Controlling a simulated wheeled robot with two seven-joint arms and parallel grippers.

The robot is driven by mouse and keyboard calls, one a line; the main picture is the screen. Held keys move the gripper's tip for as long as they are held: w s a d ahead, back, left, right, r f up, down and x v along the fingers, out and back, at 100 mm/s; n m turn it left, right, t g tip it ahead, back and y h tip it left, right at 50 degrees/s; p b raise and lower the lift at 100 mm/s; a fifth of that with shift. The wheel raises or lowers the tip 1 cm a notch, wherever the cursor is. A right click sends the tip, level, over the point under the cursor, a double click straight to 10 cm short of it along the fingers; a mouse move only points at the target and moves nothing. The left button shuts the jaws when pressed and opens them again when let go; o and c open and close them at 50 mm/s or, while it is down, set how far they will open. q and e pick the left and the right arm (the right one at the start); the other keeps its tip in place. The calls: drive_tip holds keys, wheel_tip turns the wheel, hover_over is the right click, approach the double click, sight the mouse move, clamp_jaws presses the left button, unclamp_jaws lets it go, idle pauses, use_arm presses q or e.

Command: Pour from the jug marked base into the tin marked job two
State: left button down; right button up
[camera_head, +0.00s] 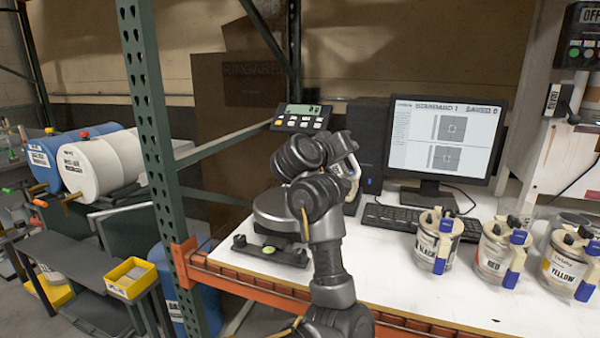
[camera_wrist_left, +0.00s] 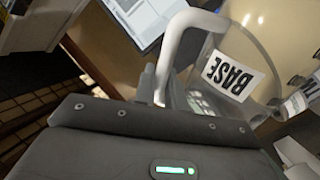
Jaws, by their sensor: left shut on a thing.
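The clear jug with the BASE label (camera_wrist_left: 233,76) fills the upper right of the left wrist view. Its white handle (camera_wrist_left: 165,50) runs down to my left gripper (camera_wrist_left: 150,105), which is shut on it. The label looks tilted in that view; I cannot tell how far the jug itself leans. In the head view my left gripper (camera_head: 345,163) is beyond my dark wrist, above the bench, and the jug is mostly hidden behind it. I cannot make out a tin marked job two in either view. My right gripper is not in view.
On the white bench (camera_head: 390,285), a dark scale (camera_head: 270,205) stands left of my arm. A monitor (camera_head: 443,140) and keyboard (camera_head: 415,222) are behind. Lidded cans marked black (camera_head: 437,240), red (camera_head: 497,250) and yellow (camera_head: 567,265) line the right. A green rack post (camera_head: 150,130) stands left.

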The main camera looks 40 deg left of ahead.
use_arm(q)
drive_tip(key=shift+a+r, duration=0.1)
drive_tip(key=shift+r, duration=0.25)
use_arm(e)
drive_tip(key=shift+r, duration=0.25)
use_arm(q)
drive_tip(key=shift+a+r+n+p, duration=0.3)
drive_tip(key=shift+r+n+p, duration=0.15)
drive_tip(key=shift+p, duration=0.25)
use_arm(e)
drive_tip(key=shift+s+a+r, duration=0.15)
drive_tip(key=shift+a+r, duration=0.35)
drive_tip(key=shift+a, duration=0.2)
use_arm(q)
drive_tip(key=shift+a+r+p, duration=0.15)
drive_tip(key=shift+r+p, duration=0.05)
drive_tip(key=shift+p, duration=0.1)
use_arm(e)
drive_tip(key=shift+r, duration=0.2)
use_arm(q)
drive_tip(key=shift+a+n, duration=0.1)
drive_tip(key=shift+n, duration=0.15)
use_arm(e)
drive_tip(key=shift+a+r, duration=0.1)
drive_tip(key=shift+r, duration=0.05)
